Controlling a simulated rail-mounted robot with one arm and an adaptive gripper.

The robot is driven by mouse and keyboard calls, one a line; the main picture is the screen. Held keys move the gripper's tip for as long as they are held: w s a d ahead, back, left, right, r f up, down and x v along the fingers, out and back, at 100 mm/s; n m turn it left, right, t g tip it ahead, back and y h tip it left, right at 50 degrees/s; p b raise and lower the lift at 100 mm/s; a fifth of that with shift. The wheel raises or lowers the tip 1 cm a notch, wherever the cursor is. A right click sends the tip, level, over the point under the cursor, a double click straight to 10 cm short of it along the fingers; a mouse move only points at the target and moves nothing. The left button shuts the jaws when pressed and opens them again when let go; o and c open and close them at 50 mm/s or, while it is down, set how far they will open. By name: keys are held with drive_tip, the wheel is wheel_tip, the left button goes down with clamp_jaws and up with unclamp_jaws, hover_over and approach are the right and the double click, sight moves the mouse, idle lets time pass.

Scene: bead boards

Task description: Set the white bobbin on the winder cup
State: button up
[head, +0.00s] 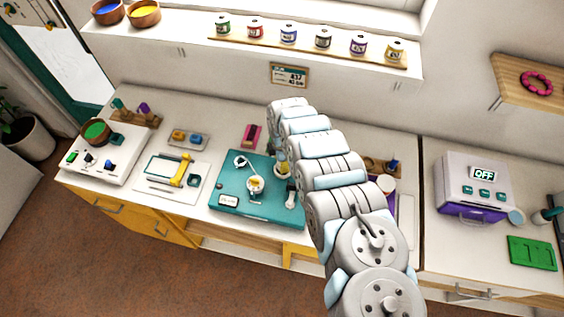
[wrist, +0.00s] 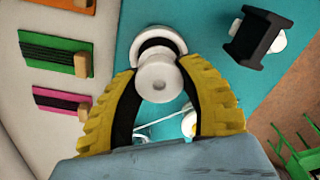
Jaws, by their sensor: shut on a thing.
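My gripper (head: 281,158) is over the right part of the teal winder base (head: 232,180) in the head view. In the wrist view its yellow fingers (wrist: 160,72) are closed around the white bobbin (wrist: 158,78), with the round end facing the camera. Just beyond the bobbin is a white round cup (wrist: 160,36) with a dark inside, which looks like the winder cup. The bobbin overlaps the cup in this view, and I cannot tell whether they touch. In the head view my arm and fingers mostly hide both.
A yellow-topped white part (head: 255,185) is at the winder's middle. A pink board (head: 251,134) lies behind. A white panel with a yellow handle (head: 182,170) is to the left.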

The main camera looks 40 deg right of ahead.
drive_tip(key=shift+f, duration=0.2)
drive_tip(key=shift+f+b, duration=0.55)
drive_tip(key=shift+f, duration=0.05)
idle(0.4)
drive_tip(key=o, duration=1)
drive_tip(key=shift+c, duration=0.2)
drive_tip(key=shift+r+p, duration=2.85)
drive_tip(key=shift+r, duration=0.7)
